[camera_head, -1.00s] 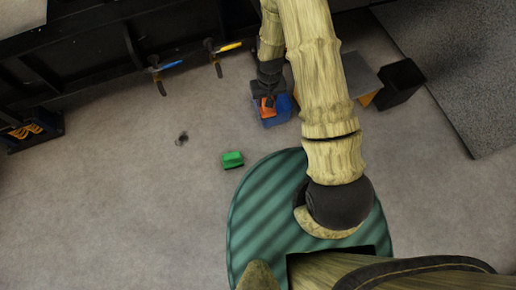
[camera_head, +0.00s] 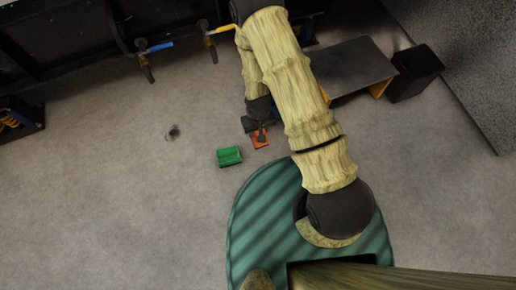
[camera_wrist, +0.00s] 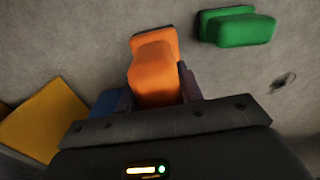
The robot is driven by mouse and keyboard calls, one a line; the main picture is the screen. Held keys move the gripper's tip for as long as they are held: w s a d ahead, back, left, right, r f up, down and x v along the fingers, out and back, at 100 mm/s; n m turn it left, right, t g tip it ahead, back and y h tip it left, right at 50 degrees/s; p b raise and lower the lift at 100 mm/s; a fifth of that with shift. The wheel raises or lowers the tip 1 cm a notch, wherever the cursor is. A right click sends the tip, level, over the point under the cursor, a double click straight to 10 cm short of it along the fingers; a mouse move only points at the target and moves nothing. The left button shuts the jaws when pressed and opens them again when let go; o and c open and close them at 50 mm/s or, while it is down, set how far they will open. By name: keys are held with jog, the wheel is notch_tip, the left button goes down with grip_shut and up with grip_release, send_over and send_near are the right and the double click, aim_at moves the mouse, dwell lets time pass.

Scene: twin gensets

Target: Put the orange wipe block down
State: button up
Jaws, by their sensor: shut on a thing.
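The orange wipe block (camera_head: 260,140) is in the jaws of my gripper (camera_head: 258,129), low over the bare floor in the head view. In the wrist view the block (camera_wrist: 154,72) sits between the two fingers of my gripper (camera_wrist: 158,88), its far end sticking out beyond them. I cannot tell whether it touches the floor. A green block (camera_head: 229,156) lies on the floor just left of the gripper; it also shows at the upper right of the wrist view (camera_wrist: 238,27).
A grey low platform (camera_head: 350,68) with yellow supports and a black box (camera_head: 416,72) stand at the right. Levers with blue (camera_head: 158,46) and yellow (camera_head: 221,30) handles are at the dark frame.

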notch_tip(320, 180, down, 6)
jog(key=b, duration=0.4)
jog(key=shift+f, duration=0.1)
jog(key=shift+f+b, duration=1.45)
jog(key=shift+f, duration=0.45)
jog(key=shift+f, duration=0.1)
jog(key=o, duration=1.1)
notch_tip(320, 180, up, 12)
jog(key=p, duration=0.8)
jog(key=shift+r, duration=0.2)
